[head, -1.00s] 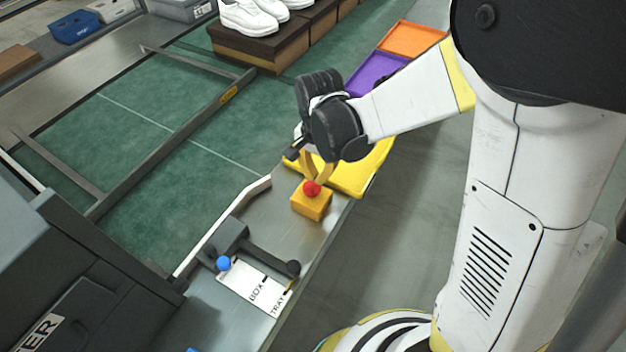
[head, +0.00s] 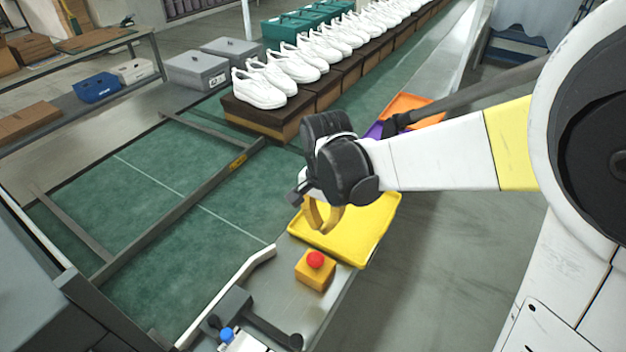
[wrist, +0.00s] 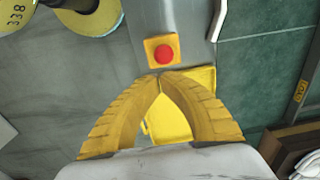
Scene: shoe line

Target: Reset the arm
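My gripper (head: 323,215) hangs over the near part of a yellow tray (head: 372,225) in the head view, fingers pointing down. Its two yellow fingers meet at the tips in the wrist view (wrist: 160,76), with nothing between them. A yellow box with a red button (head: 315,260) stands on the metal ledge, nearer to me than the fingers and apart from them. The button box (wrist: 163,53) also shows just beyond the fingertips in the wrist view. My arm stretches in from the right.
A green conveyor (head: 150,220) with a metal rail lies to the left. White shoes (head: 262,88) stand on brown boxes in a row behind. An orange tray (head: 412,108) and a purple tray (head: 374,130) lie beyond my wrist. Grey floor is clear at the right.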

